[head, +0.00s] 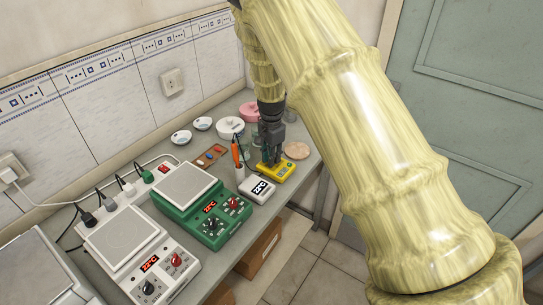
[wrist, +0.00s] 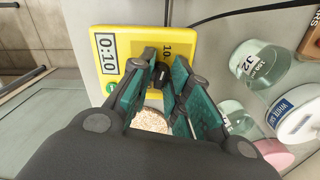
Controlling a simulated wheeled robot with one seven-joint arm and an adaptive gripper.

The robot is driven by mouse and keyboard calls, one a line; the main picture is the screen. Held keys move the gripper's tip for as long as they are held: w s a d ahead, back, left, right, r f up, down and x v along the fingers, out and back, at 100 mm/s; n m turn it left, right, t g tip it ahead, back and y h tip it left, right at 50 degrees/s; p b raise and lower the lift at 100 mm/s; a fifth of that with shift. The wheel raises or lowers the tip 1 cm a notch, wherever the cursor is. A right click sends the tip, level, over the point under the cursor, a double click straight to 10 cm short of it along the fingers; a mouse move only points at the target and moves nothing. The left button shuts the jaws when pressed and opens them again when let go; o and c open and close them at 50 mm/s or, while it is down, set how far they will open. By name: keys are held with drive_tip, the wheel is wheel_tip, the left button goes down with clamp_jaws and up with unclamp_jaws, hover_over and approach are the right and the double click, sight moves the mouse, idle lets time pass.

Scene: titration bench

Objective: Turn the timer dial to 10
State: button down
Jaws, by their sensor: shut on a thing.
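The yellow timer (head: 285,173) lies on the bench near its right end. In the wrist view the timer (wrist: 113,88) fills the upper middle, and its display (wrist: 109,54) reads 0:10. Its black dial (wrist: 160,72) sits between my fingertips, partly hidden by them. A "10" mark (wrist: 167,49) shows beside the dial. My gripper (wrist: 159,80) is shut on the dial, with a teal-padded finger on each side. In the head view my gripper (head: 272,160) points down onto the timer and hides its dial.
A white box with a display (head: 257,188) and an orange probe (head: 236,150) stand left of the timer. The green hotplate (head: 205,200) is further left. A round cork-coloured mat (head: 297,150) lies to the right. Glass jars (wrist: 257,62) and a white tub (wrist: 298,112) stand close by.

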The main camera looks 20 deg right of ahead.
idle(0.3)
drive_tip(key=c, duration=1.3)
unclamp_jaws()
wheel_tip(320, 180, up, 12)
